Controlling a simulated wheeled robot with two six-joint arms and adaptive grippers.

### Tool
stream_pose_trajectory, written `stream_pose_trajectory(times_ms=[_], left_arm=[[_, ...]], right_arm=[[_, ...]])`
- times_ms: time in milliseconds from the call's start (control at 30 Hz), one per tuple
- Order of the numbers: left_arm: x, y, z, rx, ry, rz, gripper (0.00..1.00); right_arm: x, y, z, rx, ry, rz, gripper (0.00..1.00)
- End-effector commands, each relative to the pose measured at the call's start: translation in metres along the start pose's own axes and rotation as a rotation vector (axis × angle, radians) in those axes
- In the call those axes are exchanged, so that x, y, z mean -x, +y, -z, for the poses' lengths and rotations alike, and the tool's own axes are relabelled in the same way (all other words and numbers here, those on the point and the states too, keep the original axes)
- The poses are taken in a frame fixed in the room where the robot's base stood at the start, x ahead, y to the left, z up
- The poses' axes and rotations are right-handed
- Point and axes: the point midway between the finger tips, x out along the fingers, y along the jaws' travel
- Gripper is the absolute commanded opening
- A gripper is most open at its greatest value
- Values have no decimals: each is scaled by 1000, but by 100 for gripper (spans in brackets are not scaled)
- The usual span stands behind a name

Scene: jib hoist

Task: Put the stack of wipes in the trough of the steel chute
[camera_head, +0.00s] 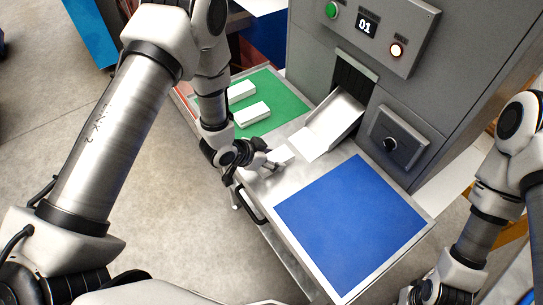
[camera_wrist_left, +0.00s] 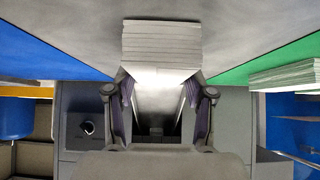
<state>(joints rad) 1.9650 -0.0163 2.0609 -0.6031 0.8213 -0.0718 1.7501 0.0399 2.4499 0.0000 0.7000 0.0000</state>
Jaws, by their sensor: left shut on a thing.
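The stack of wipes (camera_head: 284,154) is a white layered block. My left gripper (camera_head: 271,164) is shut on it, over the bare steel table just in front of the chute. In the left wrist view the layered edges of the stack (camera_wrist_left: 162,42) show between and beyond the fingers of my left gripper (camera_wrist_left: 160,97). The steel chute (camera_head: 341,113) slopes out of a dark opening in the grey machine; its trough shows no wipes in the head view. I cannot tell whether the stack touches the table. My right arm is at the right edge, its fingers out of view.
A green mat (camera_head: 279,119) with two white stacks (camera_head: 241,91) (camera_head: 252,115) lies left of the chute. An empty blue mat (camera_head: 350,222) lies to the right. The grey machine (camera_head: 432,95) with a knob panel (camera_head: 398,138) stands behind. A dark handle (camera_head: 251,205) is at the table's front.

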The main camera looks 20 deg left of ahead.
Motion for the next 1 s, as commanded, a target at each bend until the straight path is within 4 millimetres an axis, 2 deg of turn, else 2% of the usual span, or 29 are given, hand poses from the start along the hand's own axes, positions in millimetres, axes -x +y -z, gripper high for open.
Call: stream_pose_trajectory(times_ms=[100, 133, 167, 200, 467, 600, 767, 1000], left_arm=[[-3, 0, -3, 0, 0, 0, 17], [-2, 0, -2, 0, 0, 0, 64], [-2, 0, -2, 0, 0, 0, 75], [-2, 0, -2, 0, 0, 0, 78], [-1, 0, -1, 0, 0, 0, 78], [6, -1, 0, 2, 1, 2, 78], [38, -2, -1, 5, 3, 3, 78], [99, -1, 0, 6, 5, 3, 78]], right_arm=[[-4, 0, 0, 0, 0, 0, 0], [-2, 0, 0, 0, 0, 0, 0], [-2, 0, 0, 0, -1, 0, 0], [-2, 0, 0, 0, 0, 0, 0], [-2, 0, 0, 0, 0, 0, 0], [-3, 0, 0, 0, 0, 0, 0], [-12, 0, 0, 0, 0, 0, 0], [-23, 0, 0, 0, 0, 0, 0]])
